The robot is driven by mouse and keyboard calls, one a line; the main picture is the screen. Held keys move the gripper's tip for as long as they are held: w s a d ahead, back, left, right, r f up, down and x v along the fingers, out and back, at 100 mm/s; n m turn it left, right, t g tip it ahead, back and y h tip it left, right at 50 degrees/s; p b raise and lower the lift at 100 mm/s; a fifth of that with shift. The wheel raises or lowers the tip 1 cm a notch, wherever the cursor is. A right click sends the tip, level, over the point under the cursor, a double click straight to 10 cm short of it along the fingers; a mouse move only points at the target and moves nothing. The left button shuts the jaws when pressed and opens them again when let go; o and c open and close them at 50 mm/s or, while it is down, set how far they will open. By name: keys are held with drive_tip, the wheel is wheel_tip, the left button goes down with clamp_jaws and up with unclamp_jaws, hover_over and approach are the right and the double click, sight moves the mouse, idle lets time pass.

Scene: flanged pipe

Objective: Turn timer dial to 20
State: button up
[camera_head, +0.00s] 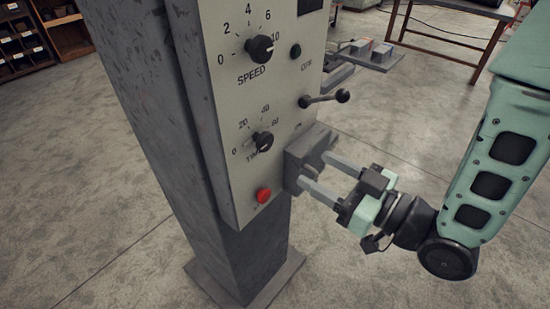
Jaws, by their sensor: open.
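The timer dial (263,142) is a black knob low on the grey control panel (228,185), with marks 0, 20, 40 and 60 around it. Which mark its pointer is at is too small to tell. My gripper (313,170) is open and empty, to the lower right of the dial and apart from it. Its two grey fingers point left toward the panel's right edge, with a dark box (309,146) behind them.
Above the timer dial is a larger speed knob (261,49). A lever (325,98) with a black ball end sticks out to the right, above my gripper. A red button (264,195) sits below the dial. A black button (295,51) is at upper right.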

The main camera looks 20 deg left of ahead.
sight(268, 142)
drive_tip(key=p+x, duration=0.3)
drive_tip(key=x, duration=0.7)
drive_tip(key=shift+s+r, duration=0.1)
drive_tip(key=shift+r, duration=0.1)
drive_tip(key=shift+w+a+f+p, duration=0.15)
drive_tip(key=shift+w+a+p, duration=0.1)
drive_tip(key=shift+a+p, duration=0.25)
drive_tip(key=c, duration=1)
